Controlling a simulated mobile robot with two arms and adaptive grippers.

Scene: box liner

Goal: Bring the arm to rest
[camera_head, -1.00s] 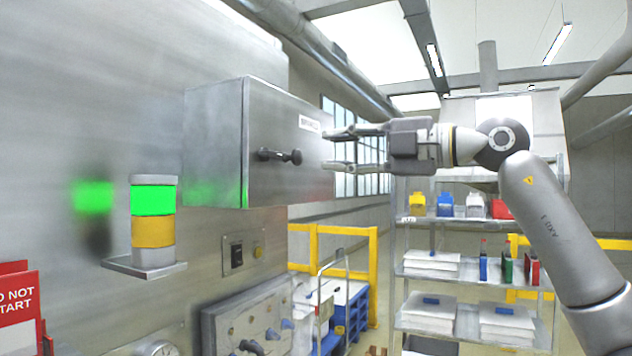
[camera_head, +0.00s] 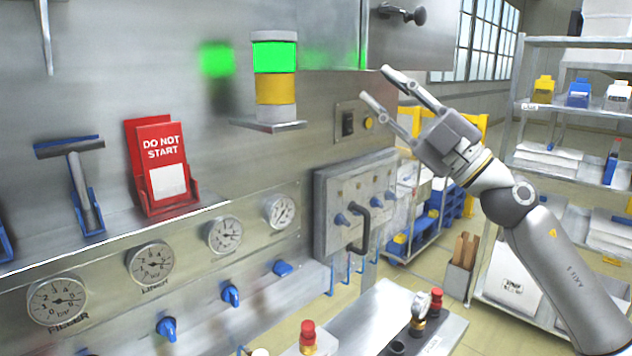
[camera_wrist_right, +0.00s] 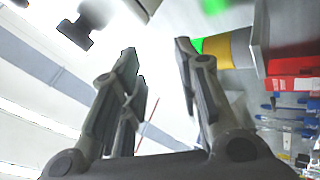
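My right gripper (camera_head: 374,82) is in the head view, right of the middle, in front of the metal wall panel. Its two fingers are spread apart with nothing between them. The right wrist view also shows the spread, empty fingers (camera_wrist_right: 158,75). The right arm comes in from the lower right and is raised. The gripper's fingertips appear just below the metal cabinet (camera_head: 420,45) with its black handle (camera_head: 402,13). I cannot tell how far they are from the cabinet. My left gripper is in neither view.
A green and yellow signal light (camera_head: 275,88) stands on a small bracket left of the gripper. A red "DO NOT START" sign holder (camera_head: 163,165), gauges and blue valves line the panel. A control plate with a black handle (camera_head: 360,222) is below. A shelf rack (camera_head: 560,170) stands at right.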

